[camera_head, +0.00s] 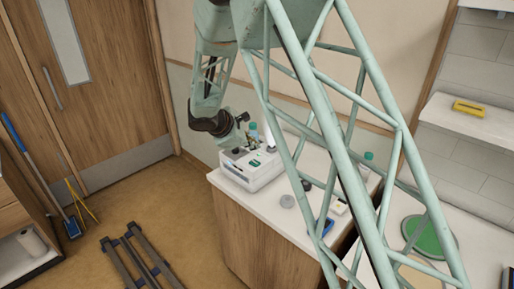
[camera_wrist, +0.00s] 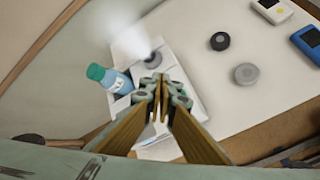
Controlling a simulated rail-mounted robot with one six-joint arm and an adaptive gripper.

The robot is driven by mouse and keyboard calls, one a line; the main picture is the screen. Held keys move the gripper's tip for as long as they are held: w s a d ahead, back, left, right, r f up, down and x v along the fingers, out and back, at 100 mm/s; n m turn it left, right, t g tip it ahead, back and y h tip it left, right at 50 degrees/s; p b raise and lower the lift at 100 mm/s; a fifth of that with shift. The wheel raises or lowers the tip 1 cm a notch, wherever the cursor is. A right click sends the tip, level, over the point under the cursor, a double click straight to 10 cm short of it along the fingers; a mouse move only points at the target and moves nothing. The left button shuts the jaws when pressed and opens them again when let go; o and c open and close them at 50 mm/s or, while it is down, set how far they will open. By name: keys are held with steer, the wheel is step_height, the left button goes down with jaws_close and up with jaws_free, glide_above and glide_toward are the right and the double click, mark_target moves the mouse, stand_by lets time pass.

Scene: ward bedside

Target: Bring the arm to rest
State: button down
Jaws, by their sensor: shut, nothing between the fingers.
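My gripper (camera_wrist: 163,88) is shut and empty in the wrist view, its two fingers meeting at the tips. In the head view my gripper (camera_head: 244,134) hangs above a white box-like unit (camera_head: 254,180) on the bedside cabinet. The unit also shows behind the fingers in the wrist view (camera_wrist: 183,85). Pale mist (camera_wrist: 130,40) rises there near a dark round nozzle. A blue-and-white bottle with a teal cap (camera_wrist: 112,80) stands close to the left of the fingers. I cannot tell whether the gripper touches the unit.
The cabinet top (camera_head: 303,165) also holds a grey disc (camera_wrist: 246,74), a black disc (camera_wrist: 220,41), a blue device (camera_wrist: 308,40) and a white device with a yellow part (camera_wrist: 272,10). A wall stands close behind the cabinet. Open floor (camera_head: 170,230) lies to its left.

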steer(key=shift+s+d+r, duration=0.15)
steer(key=shift+d+r, duration=0.15)
steer(key=shift+d, duration=0.05)
steer(key=s+d+r+m+g+b, duration=0.2)
steer(key=s+d+r+m, duration=0.3)
steer(key=s+d+r, duration=0.55)
steer(key=s+d+r+m+g+b, duration=0.2)
steer(key=s+d+r+m, duration=0.4)
steer(key=s+d, duration=0.75)
steer(key=s+d+r+m+y+b, duration=0.1)
steer(key=s+d+r+m, duration=0.1)
steer(key=s, duration=0.8)
steer(key=s+d+r+m+y+b, duration=0.1)
steer(key=s+d+m+y, duration=0.1)
steer(key=s, duration=0.8)
steer(key=s+a+f+m+y+b, duration=0.2)
steer(key=s+m, duration=0.3)
steer(key=s, duration=1.2)
steer(key=shift+s+a+f, duration=0.2)
steer(key=shift+a+f, duration=0.2)
steer(key=shift+a, duration=0.1)
